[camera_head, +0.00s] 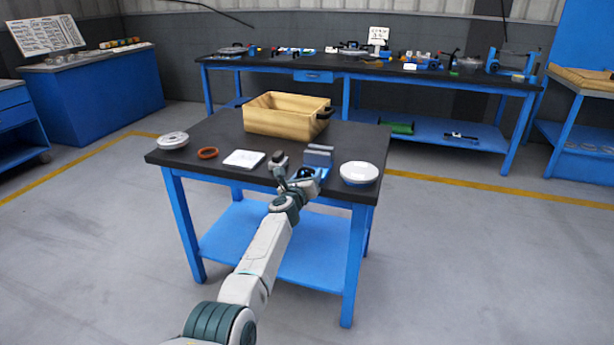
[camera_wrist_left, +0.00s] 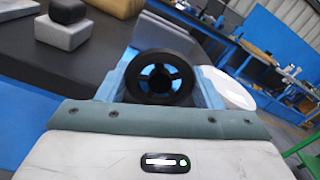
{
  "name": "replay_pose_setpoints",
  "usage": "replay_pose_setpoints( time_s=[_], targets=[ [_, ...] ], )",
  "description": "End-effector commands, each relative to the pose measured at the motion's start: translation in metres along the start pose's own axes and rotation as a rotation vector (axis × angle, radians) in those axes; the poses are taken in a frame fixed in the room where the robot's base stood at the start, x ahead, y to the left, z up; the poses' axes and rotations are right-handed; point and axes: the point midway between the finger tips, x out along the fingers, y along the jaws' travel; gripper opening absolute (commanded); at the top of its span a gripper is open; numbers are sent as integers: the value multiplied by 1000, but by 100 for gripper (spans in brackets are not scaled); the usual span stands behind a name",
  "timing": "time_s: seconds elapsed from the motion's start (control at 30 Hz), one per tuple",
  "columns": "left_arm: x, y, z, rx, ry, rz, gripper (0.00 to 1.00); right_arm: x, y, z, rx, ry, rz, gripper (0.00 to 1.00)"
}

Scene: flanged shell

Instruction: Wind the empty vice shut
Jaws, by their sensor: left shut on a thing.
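The blue vice (camera_head: 322,160) stands near the front edge of the dark table, with grey jaws on top. I see nothing between its jaws, though the view is small. In the left wrist view its black handwheel (camera_wrist_left: 135,78) faces me, with the blue vice body (camera_wrist_left: 207,82) behind it. My left gripper (camera_head: 297,184) is at the front of the vice, shut on the handwheel. Its fingertips are hidden in the wrist view. My right gripper is not in view.
On the table are a round white flanged part (camera_head: 360,172), a grey block with a dark knob (camera_head: 278,160), a white square plate (camera_head: 244,159), an orange ring (camera_head: 207,153), a pale disc (camera_head: 173,140) and a wooden box (camera_head: 285,119). A long bench (camera_head: 440,75) stands behind.

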Motion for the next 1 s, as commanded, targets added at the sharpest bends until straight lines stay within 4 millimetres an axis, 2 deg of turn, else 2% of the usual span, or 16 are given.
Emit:
replay_pose_setpoints(
  time_s=[1.0],
  targets=[
    [-1,-1,-2,-964,3,3,37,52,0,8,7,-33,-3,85]
  ],
)
